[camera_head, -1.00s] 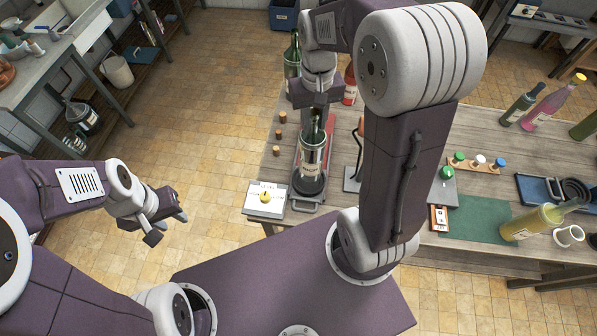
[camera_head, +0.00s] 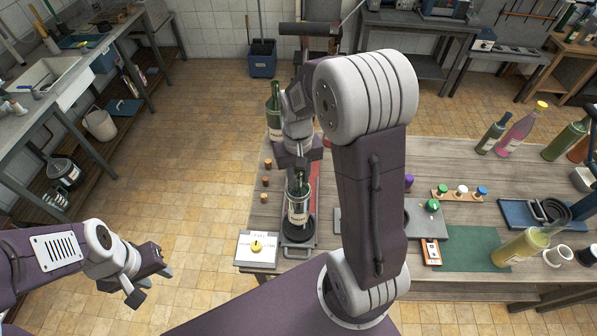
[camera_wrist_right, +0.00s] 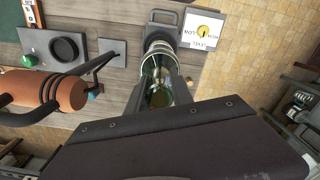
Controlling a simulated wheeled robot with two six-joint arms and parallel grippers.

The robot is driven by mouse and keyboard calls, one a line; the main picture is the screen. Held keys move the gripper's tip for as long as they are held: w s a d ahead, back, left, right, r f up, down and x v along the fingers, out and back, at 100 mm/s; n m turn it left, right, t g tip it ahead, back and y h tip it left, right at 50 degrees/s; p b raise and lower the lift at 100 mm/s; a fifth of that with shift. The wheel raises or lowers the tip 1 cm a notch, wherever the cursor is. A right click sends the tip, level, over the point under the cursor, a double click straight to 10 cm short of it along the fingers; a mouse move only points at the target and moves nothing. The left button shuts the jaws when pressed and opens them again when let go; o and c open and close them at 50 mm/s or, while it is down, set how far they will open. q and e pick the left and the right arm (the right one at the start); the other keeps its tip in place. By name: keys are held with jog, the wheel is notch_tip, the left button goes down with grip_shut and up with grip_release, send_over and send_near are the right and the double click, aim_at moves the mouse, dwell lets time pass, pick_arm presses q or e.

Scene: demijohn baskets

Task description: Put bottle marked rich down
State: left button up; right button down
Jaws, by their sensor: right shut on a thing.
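My right gripper (camera_head: 297,160) is shut on a dark green bottle (camera_head: 299,210) with a pale label; the label's wording is too small to read. The bottle is upright over a round black pad on a narrow grey stand at the table's near left. I cannot tell whether its base touches the pad. In the right wrist view the bottle (camera_wrist_right: 157,75) sits between the two fingers, seen from above. My left gripper (camera_head: 148,286) is open and empty, off the table at the lower left.
A white dial box (camera_head: 257,248) with a yellow knob adjoins the stand at left. Several corks (camera_head: 265,182) lie behind it. Another green bottle (camera_head: 274,115) stands farther back. A grey plate (camera_head: 425,218), a green mat (camera_head: 470,249) and a yellow bottle (camera_head: 522,248) are to the right.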

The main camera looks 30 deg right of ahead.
aim_at(299, 186)
jog(key=shift+s+f, duration=0.2)
jog(key=shift+f, duration=0.15)
notch_tip(299, 186, down, 2)
jog(key=shift+s+f+p, duration=0.1)
jog(key=shift+p, duration=0.3)
jog(key=shift+f, duration=0.3)
jog(key=shift+w+f, duration=0.1)
jog(key=shift+w, duration=0.15)
jog(key=shift+s, duration=0.1)
jog(key=c, duration=1.1)
grip_release()
jog(key=shift+s+f, duration=0.1)
